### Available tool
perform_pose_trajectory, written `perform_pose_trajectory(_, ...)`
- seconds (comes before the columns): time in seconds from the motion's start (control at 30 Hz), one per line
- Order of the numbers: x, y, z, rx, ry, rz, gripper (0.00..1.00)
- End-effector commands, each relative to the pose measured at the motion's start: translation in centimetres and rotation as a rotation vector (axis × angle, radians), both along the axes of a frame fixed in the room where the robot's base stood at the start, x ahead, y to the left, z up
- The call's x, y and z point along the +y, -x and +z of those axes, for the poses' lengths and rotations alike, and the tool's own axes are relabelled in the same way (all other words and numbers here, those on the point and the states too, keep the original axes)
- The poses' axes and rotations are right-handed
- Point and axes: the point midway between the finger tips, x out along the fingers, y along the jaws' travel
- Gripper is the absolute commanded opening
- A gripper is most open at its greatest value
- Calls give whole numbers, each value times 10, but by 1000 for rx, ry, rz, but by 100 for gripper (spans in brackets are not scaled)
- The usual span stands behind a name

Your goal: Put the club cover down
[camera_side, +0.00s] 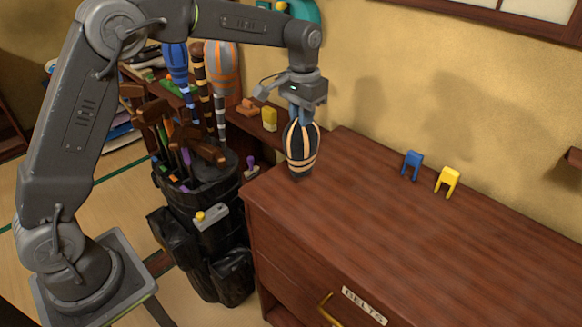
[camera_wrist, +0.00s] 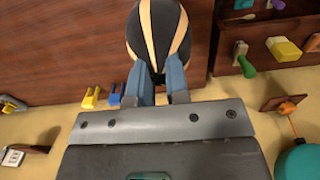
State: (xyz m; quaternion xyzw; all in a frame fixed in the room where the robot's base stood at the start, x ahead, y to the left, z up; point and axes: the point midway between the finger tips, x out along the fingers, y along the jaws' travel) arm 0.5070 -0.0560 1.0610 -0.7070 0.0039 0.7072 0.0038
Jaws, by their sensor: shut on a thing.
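The club cover (camera_side: 301,146) is a dark, rounded cover with cream-tan stripes. In the side view it hangs below my gripper (camera_side: 300,115), over the left end of the wooden chest's top. Its lower end is at or very near the chest top; I cannot tell whether it touches. In the wrist view the club cover (camera_wrist: 157,35) is upside down at the top middle, between the two blue-grey fingers of my gripper (camera_wrist: 158,82). The gripper is shut on it.
The wooden chest (camera_side: 400,245) has a wide clear top. A blue clip (camera_side: 412,165) and a yellow clip (camera_side: 447,181) stand near its back edge. A black golf bag (camera_side: 205,230) with several clubs stands left of it. A shelf with small items is behind.

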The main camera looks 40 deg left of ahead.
Motion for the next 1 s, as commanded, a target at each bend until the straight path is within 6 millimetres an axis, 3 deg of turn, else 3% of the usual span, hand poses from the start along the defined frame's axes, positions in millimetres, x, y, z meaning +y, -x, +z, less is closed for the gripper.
perform_pose_trajectory(0.3,44,47,-21,1,0,-200,0)
perform_pose_trajectory(0.57,57,66,-29,-2,0,-285,0)
perform_pose_trajectory(0.67,64,61,-17,-5,-1,-248,0)
perform_pose_trajectory(0.9,94,46,44,-5,-1,-58,0)
perform_pose_trajectory(1.0,99,44,58,-2,-1,-9,0)
